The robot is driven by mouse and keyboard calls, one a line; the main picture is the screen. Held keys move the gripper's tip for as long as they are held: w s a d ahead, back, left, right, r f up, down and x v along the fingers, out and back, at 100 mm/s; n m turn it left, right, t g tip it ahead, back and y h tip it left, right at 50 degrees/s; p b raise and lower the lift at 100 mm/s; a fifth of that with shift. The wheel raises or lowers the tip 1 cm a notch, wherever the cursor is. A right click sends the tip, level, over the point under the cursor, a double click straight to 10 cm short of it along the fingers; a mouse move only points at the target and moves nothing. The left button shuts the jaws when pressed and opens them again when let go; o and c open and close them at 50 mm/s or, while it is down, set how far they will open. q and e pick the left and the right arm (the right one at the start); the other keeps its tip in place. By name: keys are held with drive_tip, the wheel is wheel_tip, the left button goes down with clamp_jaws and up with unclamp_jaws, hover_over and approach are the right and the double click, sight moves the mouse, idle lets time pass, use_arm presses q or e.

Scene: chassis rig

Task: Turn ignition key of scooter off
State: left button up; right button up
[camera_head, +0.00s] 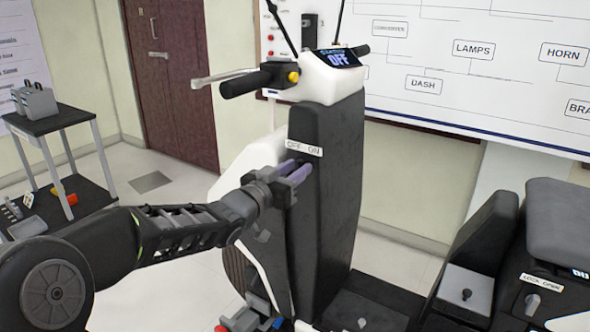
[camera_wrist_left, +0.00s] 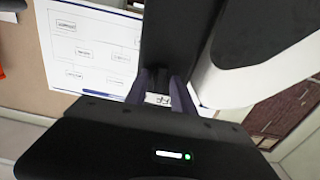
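The scooter (camera_head: 328,190) stands upright with a black front panel and a white shell. Its small display (camera_head: 338,59) reads OFF. A white label (camera_head: 304,148) with OFF and ON is on the panel. My left gripper (camera_head: 300,171) is at the panel just below this label, with its purple fingers pointing at it. In the left wrist view the fingers (camera_wrist_left: 160,84) stand apart with a gap, in front of the dark panel. The ignition key is hidden at the fingertips, so I cannot tell its angle or whether the fingers touch it. My right gripper is not in view.
The handlebar grip (camera_head: 247,82) and brake lever stick out above my left arm. A black seat section (camera_head: 490,240) with a LOCK OPEN label is at the right. A small table (camera_head: 55,120) stands at the left. A whiteboard (camera_head: 470,60) hangs behind. Floor between table and scooter is mostly free.

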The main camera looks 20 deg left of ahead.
use_arm(q)
drive_tip(key=shift+o, duration=0.3)
drive_tip(key=shift+s, duration=0.1)
drive_tip(key=s+a, duration=0.1)
drive_tip(key=s, duration=0.6)
drive_tip(key=shift+s, duration=0.3)
